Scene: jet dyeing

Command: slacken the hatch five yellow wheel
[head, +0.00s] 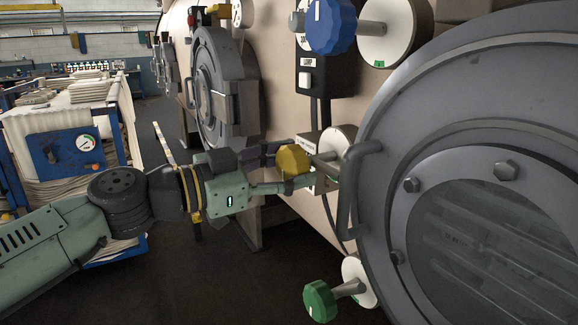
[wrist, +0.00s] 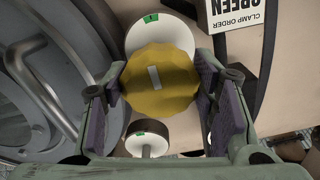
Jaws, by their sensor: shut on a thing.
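The yellow wheel (head: 293,160) sits on a short shaft in front of a white disc (head: 338,143), beside the big round hatch. In the wrist view the yellow wheel (wrist: 161,80) is between the two purple-padded fingers of my gripper (wrist: 158,92), which is shut on it. Its white index bar is slightly tilted from vertical. The white disc behind it (wrist: 160,32) has a green mark at its top edge. In the head view my gripper (head: 286,168) reaches in from the left; the wheel partly hides its fingers.
A blue wheel (head: 331,25) is above, and a green wheel (head: 320,300) below, near the large hatch (head: 400,120). The hatch's grey handle (head: 352,190) is close to the right of the yellow wheel. A cloth-laden cart (head: 70,150) stands left. Dark floor lies between.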

